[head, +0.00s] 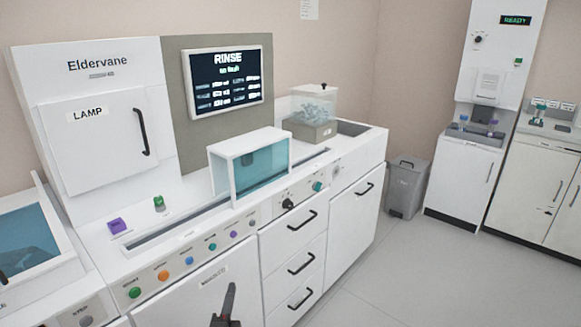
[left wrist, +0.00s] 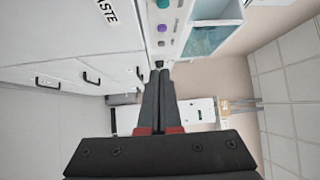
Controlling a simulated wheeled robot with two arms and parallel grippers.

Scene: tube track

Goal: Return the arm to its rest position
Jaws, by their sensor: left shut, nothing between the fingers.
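My left gripper (head: 231,290) shows at the bottom of the head view, in front of the white cabinet door below the button row. Its dark fingers point up and are pressed together, with nothing held. In the left wrist view the two fingers (left wrist: 160,80) lie side by side, with red patches near their base. The rest of the left arm is out of the head view. My right gripper does not show.
The white machine (head: 110,60) has a lamp door, a screen (head: 226,80), coloured buttons and drawers (head: 292,262). A blue-windowed box (head: 250,165) stands on its counter. A grey bin (head: 407,187) and a tall white unit (head: 470,165) stand farther right. The floor (head: 400,275) at right is clear.

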